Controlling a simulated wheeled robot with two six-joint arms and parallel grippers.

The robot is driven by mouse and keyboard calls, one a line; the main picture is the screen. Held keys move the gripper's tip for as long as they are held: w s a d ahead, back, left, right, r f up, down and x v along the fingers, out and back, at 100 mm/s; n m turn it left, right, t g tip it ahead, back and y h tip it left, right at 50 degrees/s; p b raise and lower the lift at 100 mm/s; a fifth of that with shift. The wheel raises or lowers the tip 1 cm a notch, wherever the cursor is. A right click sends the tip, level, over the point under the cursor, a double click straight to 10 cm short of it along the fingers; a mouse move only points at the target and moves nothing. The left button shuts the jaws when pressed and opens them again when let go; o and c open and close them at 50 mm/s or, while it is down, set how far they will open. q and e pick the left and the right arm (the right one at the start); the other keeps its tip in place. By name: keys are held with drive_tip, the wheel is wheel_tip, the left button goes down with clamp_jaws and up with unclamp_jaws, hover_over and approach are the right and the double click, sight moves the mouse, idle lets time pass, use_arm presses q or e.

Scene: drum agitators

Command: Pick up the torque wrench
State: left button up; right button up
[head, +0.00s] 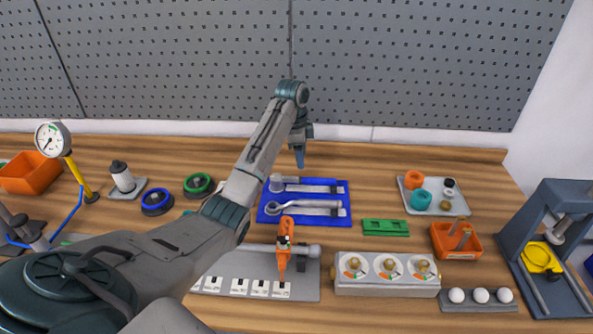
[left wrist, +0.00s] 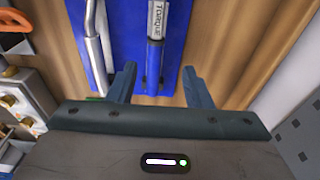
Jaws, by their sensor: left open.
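The torque wrench (head: 312,188) lies in the upper slot of a blue tray (head: 262,217), its head at the left end. In the left wrist view its grey handle (left wrist: 157,18) is marked "TORQUE" and lies on the blue tray (left wrist: 124,20). My left gripper (head: 299,160) is above and behind the tray in the head view. In the left wrist view my left gripper (left wrist: 160,70) is open and empty, its fingers to either side of the wrench's line, apart from it. My right gripper is not in view.
A second wrench (head: 315,208) lies beside it in the tray. An orange tool (head: 286,235) stands on a grey plate in front. A green block (head: 385,228), a grey tray (head: 432,207) with small parts and an orange bin (head: 468,246) are to the right. A pegboard wall (head: 400,60) rises behind.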

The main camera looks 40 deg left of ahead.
sight(304, 178)
use_arm(q)
drive_tip(key=f, duration=0.1)
drive_tip(key=d+f+p, duration=0.1)
drive_tip(key=f, duration=0.1)
drive_tip(key=shift+s+f, duration=0.15)
drive_tip(key=shift+s, duration=0.05)
drive_tip(key=shift+f, duration=0.35)
drive_tip(key=shift+w+f, duration=0.1)
drive_tip(key=shift+f, duration=0.2)
drive_tip(key=f+p, duration=0.2)
drive_tip(key=f, duration=0.1)
drive_tip(key=f+p, duration=0.1)
drive_tip(key=shift+w+d+f, duration=0.1)
drive_tip(key=shift+d+f, duration=0.1)
drive_tip(key=shift+d, duration=0.05)
drive_tip(key=shift+f, duration=0.45)
drive_tip(key=c, duration=0.8)
clamp_jaws()
drive_tip(key=shift+w+r, duration=0.1)
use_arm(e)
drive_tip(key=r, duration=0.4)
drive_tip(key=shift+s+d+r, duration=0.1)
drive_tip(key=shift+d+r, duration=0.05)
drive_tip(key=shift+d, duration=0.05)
